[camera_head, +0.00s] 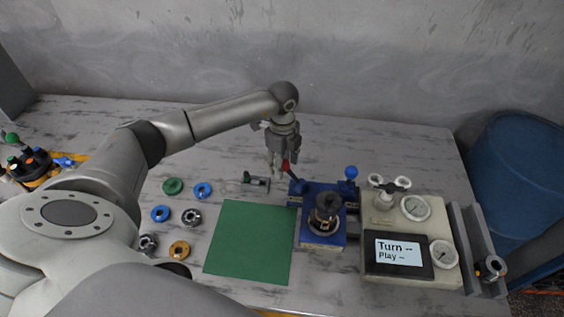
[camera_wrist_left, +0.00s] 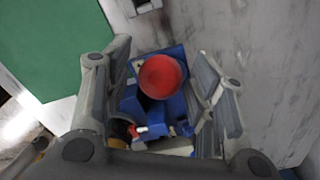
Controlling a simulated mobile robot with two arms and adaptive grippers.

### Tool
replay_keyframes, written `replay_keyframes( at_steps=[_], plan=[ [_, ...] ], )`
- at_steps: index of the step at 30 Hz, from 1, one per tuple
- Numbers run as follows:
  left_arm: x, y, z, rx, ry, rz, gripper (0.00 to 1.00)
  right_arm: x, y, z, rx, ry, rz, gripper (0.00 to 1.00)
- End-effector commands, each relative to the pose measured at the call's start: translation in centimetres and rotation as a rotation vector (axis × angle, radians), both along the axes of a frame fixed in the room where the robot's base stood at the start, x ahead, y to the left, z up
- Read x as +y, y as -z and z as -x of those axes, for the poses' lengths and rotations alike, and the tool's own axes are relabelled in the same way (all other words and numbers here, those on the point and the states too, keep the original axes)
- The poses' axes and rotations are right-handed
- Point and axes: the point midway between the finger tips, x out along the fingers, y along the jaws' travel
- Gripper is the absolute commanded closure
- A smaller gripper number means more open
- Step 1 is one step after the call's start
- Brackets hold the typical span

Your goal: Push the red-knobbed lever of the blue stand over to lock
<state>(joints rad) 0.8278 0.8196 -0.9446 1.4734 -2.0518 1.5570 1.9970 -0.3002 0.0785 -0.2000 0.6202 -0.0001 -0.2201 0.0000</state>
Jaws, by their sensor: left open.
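The blue stand (camera_head: 313,238) is on the grey table right of the green mat and bears a dark motor part (camera_head: 326,208). Its lever has a red knob (camera_head: 286,165) at the stand's back left corner. My left gripper (camera_head: 281,163) is pointed down at the red knob. In the left wrist view the red knob (camera_wrist_left: 160,76) lies between the two open fingers (camera_wrist_left: 158,85), with a visible gap on each side. The blue stand (camera_wrist_left: 140,62) shows below the knob. My right gripper is not in view.
A blue knob (camera_head: 351,172) rises at the stand's back right. A gauge box with a screen (camera_head: 398,250) stands to the right. The green mat (camera_head: 249,243) is clear. Several coloured rings and a small grey part (camera_head: 257,182) lie to the left.

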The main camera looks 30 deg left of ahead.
Motion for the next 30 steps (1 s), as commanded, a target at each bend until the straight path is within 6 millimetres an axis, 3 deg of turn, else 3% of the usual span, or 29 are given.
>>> replay_keyframes(
  at_steps=[16, 30],
  plan=[
    [0.0, -4.7, 0.0, 0.000, 0.000, 0.000, 0.48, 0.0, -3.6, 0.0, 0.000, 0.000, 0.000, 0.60],
    [0.0, -4.8, 0.0, 0.000, 0.000, 0.000, 0.48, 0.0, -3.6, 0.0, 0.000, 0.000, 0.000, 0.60]
  ],
)
